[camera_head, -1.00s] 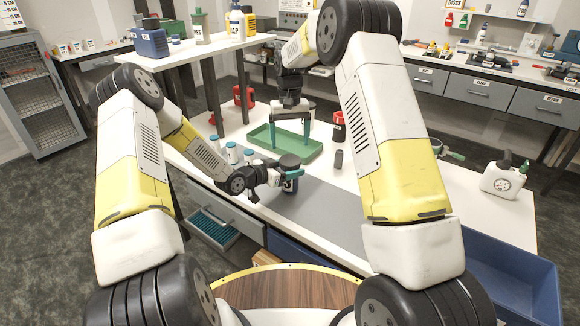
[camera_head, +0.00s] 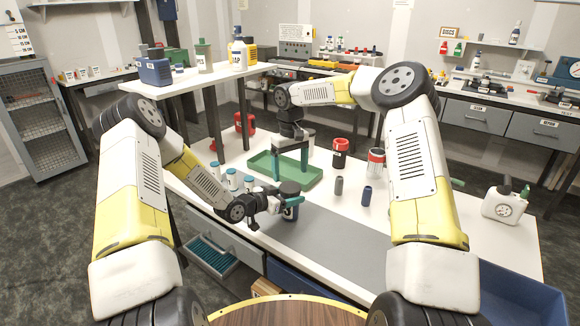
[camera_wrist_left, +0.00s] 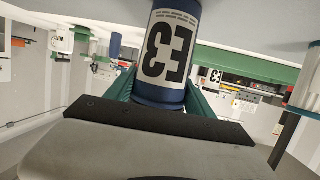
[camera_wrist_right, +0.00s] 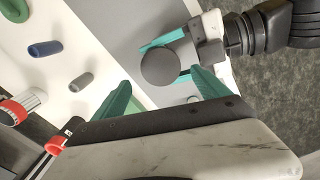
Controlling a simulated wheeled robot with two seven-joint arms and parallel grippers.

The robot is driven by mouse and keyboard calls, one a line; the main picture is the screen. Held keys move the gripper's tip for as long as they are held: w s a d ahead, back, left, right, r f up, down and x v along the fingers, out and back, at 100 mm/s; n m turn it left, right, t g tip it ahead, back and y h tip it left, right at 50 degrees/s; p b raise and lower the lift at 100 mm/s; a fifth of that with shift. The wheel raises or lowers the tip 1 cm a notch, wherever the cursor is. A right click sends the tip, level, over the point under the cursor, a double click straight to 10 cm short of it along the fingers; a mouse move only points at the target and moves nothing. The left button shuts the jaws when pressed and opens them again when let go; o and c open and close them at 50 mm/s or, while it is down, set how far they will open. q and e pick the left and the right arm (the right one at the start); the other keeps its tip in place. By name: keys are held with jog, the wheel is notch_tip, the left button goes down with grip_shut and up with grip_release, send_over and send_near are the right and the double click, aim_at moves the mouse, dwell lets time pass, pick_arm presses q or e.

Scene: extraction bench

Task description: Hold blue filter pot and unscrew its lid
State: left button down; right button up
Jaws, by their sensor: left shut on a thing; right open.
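The blue filter pot (camera_head: 291,213), marked E3, stands upright near the front of the bench; its body shows large in the left wrist view (camera_wrist_left: 168,50). Its round dark-grey lid (camera_head: 289,188) is on top and shows in the right wrist view (camera_wrist_right: 160,67). My left gripper (camera_head: 287,203) is shut around the pot's side, with a green finger on either side of it. My right gripper (camera_head: 290,166) is open and empty, pointing down above and behind the lid, apart from it.
A green tray (camera_head: 312,183) lies behind the pot. Blue-capped white bottles (camera_head: 231,176) stand left. A grey cylinder (camera_head: 338,186), a blue cylinder (camera_head: 367,195) and red-topped jars (camera_head: 340,152) stand right. The grey mat (camera_head: 335,240) in front is clear.

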aim_at(290, 187)
jog(key=shift+f, duration=3.2)
jog(key=c, duration=1.5)
jog(key=shift+o, duration=0.2)
jog(key=n, duration=0.6)
jog(key=shift+n, duration=0.4)
jog(key=o, duration=1.5)
jog(key=shift+o, duration=0.2)
jog(key=shift+r, duration=2.35)
pick_arm(q)
jog(key=shift+c, duration=1.4)
grip_release()
